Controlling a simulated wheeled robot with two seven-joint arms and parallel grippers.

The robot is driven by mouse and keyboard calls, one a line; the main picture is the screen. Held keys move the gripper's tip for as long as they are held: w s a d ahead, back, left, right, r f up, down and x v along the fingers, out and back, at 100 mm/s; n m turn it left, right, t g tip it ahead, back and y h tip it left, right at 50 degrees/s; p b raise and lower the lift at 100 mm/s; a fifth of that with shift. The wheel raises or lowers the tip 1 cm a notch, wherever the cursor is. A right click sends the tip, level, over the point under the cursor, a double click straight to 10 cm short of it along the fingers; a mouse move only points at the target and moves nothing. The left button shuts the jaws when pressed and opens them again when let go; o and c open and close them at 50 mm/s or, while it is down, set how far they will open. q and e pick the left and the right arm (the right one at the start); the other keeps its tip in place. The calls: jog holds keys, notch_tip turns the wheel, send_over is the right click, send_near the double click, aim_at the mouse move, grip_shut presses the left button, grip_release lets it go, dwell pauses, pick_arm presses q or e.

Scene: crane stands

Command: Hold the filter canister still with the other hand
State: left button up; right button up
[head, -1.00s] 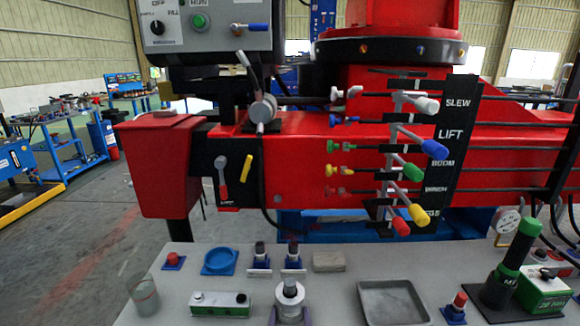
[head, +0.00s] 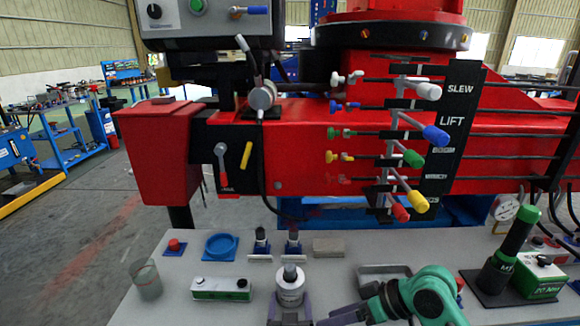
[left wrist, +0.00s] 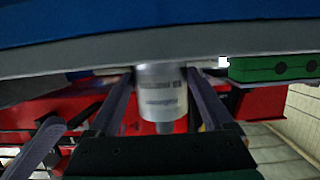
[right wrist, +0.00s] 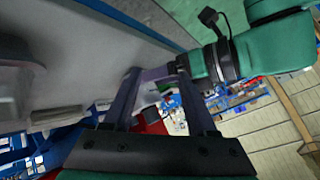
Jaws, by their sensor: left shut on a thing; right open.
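In the right wrist view my right gripper (right wrist: 162,85) is open, fingers apart, with part of my left arm beyond; the canister is not clear there.
A grey tray (head: 384,270) lies behind my right arm, partly hidden. A green-and-white box (head: 221,289) and glass beaker (head: 146,279) stand left of the canister. A grey block (head: 328,247) lies behind it. A green-handled tool (head: 515,247) stands at right.

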aim_at(296, 278)
jog(key=w+a+r+n+t+y, duration=0.2)
jog(key=w+r+n+t, duration=0.2)
jog(key=w+r, duration=0.25)
jog(key=x, duration=0.7)
jog(key=shift+w+a+f, duration=0.15)
jog(key=shift+a+f, duration=0.05)
jog(key=shift+a, duration=0.1)
grip_shut()
